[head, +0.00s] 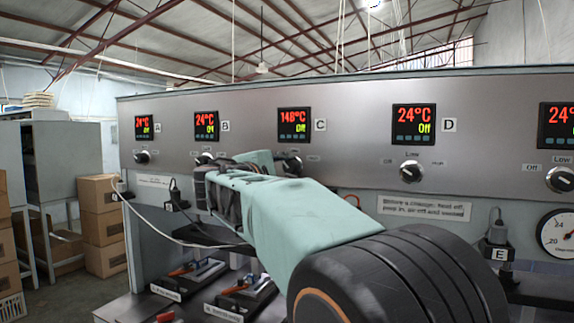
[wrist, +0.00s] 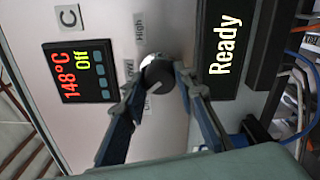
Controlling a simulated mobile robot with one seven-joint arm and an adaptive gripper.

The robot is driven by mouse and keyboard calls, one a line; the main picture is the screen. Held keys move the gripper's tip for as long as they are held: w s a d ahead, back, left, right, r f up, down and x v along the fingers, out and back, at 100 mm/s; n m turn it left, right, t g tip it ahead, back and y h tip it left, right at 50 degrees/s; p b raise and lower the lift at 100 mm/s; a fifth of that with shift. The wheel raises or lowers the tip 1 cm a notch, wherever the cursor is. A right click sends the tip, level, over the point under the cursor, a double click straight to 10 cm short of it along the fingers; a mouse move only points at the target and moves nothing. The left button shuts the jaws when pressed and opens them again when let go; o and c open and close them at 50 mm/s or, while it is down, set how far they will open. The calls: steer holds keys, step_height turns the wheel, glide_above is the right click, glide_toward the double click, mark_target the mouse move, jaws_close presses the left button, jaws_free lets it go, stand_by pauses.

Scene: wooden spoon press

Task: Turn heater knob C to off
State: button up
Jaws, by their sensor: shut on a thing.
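Heater knob C is a round dark knob (wrist: 157,74) on a light base, set in the grey panel. In the wrist view, which is turned sideways, my gripper (wrist: 159,82) has its two fingers on either side of the knob, closed on it. Display C (wrist: 78,72) reads 148°C in red and "Off" in green. In the head view display C (head: 294,125) reads the same, and knob C (head: 292,163) is partly hidden by my arm, with the fingertips hidden too. The knob's pointer direction is not clear, and the label at its low end is partly covered.
Knob D (head: 411,171) and knob A (head: 142,157) stand along the same panel, with knob B (head: 205,158) close by my arm. A "Ready" display (wrist: 225,50) sits beside knob C. Cables and clamps lie below the panel. Cardboard boxes (head: 100,210) stand at the left.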

steer(key=shift+n+p, duration=0.85)
steer(key=shift+n, duration=1.05)
steer(key=o, duration=1.2)
steer(key=shift+c, duration=0.2)
steer(key=v, duration=1.2)
